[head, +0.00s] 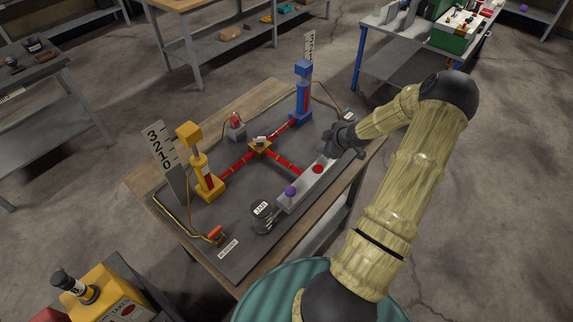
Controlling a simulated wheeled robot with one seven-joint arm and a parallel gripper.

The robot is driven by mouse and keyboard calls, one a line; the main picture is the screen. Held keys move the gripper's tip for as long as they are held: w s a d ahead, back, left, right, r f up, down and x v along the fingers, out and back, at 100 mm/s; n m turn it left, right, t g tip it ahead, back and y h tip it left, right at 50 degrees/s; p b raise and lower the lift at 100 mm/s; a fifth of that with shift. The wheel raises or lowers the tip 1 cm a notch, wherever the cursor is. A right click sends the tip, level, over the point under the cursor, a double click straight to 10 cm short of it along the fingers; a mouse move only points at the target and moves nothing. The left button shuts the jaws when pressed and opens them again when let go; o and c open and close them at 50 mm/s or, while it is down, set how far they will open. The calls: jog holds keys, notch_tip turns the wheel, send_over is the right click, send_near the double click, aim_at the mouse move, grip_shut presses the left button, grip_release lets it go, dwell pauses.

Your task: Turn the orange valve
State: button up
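A small orange handle (215,233), which looks like the orange valve, sits near the front left of the dark board (185,215) on the wooden table. A yellow hose runs to it from the left. A brass junction block (260,147) with a pale piece on top sits mid-board, joined to red pipes. My dark gripper (331,147) is over the board's right side, near the far end of the grey bar (290,200) and well apart from the orange handle. Its fingers are too small and dark to tell whether they are open.
A yellow pillar (203,165) and a blue pillar (301,95) stand on the board. A dark round jar (263,214) stands right of the orange handle. A yellow box (108,292) stands at the lower left.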

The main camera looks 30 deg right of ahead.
jog(key=s+a+r+m+g+h, duration=0.1)
jog(key=s+a+r+m+g, duration=0.2)
jog(key=a, duration=0.5)
jog(key=s+a+r+m, duration=0.1)
jog(key=s+a+r, duration=0.2)
jog(key=a+r, duration=0.3)
jog(key=s+a+r+m+g+h, duration=0.15)
jog(key=s+a+r, duration=0.25)
jog(key=a, duration=0.5)
jog(key=s+a+r+m+y+b, duration=0.1)
jog(key=s+a+r+m, duration=0.2)
jog(key=s+a, duration=0.4)
jog(key=shift+s+a+r+m+g+y, duration=0.25)
jog(key=shift+s+a+m+g+y, duration=0.15)
jog(key=shift+s, duration=0.8)
jog(key=shift+d, duration=0.1)
